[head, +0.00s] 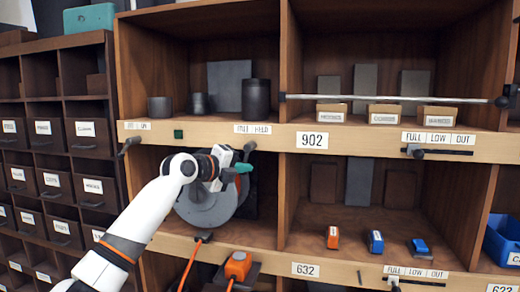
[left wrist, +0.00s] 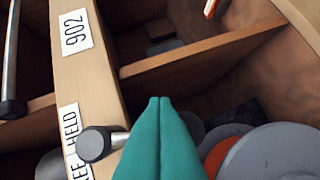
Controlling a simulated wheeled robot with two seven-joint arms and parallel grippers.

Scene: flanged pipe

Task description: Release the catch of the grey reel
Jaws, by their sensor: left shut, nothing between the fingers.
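The grey reel (head: 200,212) stands in the lower left compartment, partly hidden by my left arm and gripper. It seems to show in the left wrist view as a grey disc (left wrist: 272,155) at lower right. The catch, a dark lever with a round knob (head: 249,147), is on the shelf edge below a label ending in HELD (head: 260,129). In the left wrist view the knob (left wrist: 95,145) is left of my fingers. Its exact setting is unclear. My left gripper (head: 245,168), with teal fingers, is shut and empty, just below the knob. Its tips (left wrist: 159,99) meet.
An orange cable (head: 188,265) and an orange connector (head: 238,265) are below the reel. A horizontal rod (head: 390,98) crosses the upper right compartment. Another lever (head: 130,145) is at the left of the shelf edge. Small orange and blue items stand in compartment 632.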

